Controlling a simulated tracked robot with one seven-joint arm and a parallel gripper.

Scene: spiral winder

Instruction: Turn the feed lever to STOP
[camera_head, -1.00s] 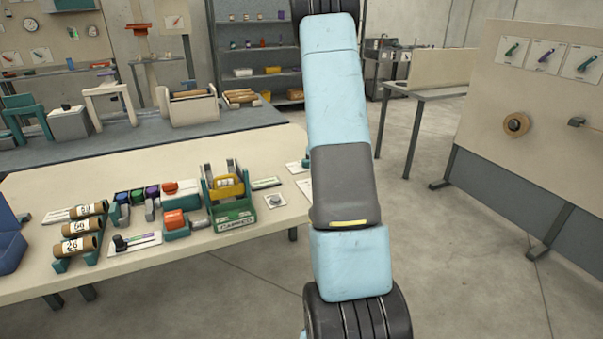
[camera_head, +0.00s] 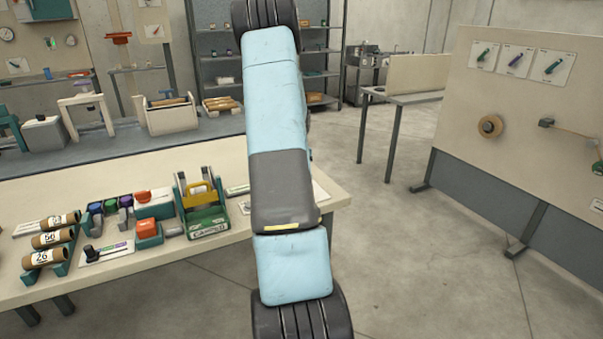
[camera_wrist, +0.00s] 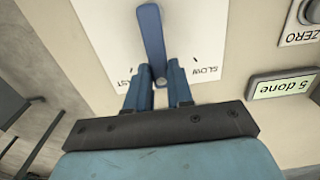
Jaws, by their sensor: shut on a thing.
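In the wrist view a blue lever (camera_wrist: 151,32) stands out from a white dial plate (camera_wrist: 98,30) on a cream panel. The lettering SLOW shows upside down at the right of the plate, and part of another word, ending in AST, at the left. I cannot read STOP on it. My gripper (camera_wrist: 160,82) is shut on the lever near its lower end in the picture, with one blue finger on each side. The contact itself is partly hidden between the fingers. In the head view my arm covers the middle, and neither gripper nor held lever can be made out.
Beside the dial are a ZERO-labelled round control (camera_wrist: 309,12) and a display reading 5 done (camera_wrist: 284,85). Open floor (camera_head: 400,240) lies between.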

